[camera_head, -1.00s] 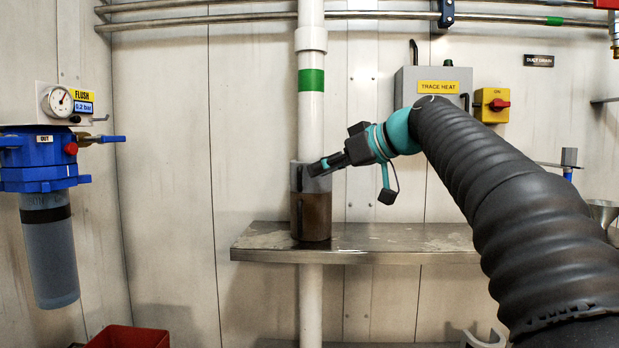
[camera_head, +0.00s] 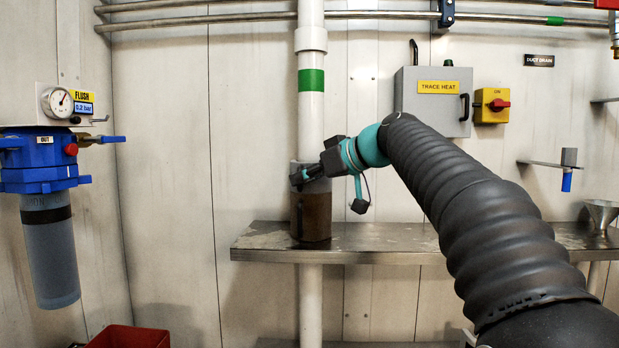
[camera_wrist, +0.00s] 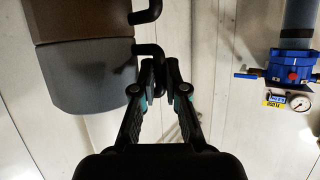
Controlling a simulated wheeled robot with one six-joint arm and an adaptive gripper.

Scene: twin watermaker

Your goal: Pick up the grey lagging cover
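The grey lagging cover (camera_head: 322,187) sits around the white vertical pipe, directly above a brown cover (camera_head: 318,214). In the wrist view, which shows the scene upside down, the grey cover (camera_wrist: 85,78) is at left below the brown one. A black bent handle (camera_wrist: 150,50) sticks out from its side. Whether the fingers press on the handle cannot be made out.
A steel shelf (camera_head: 400,256) runs beneath the covers. A blue filter housing (camera_head: 45,160) with a gauge hangs at left. A grey trace heat box (camera_head: 436,110) and yellow switch (camera_head: 491,105) are on the back wall. A funnel (camera_head: 602,213) is at right.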

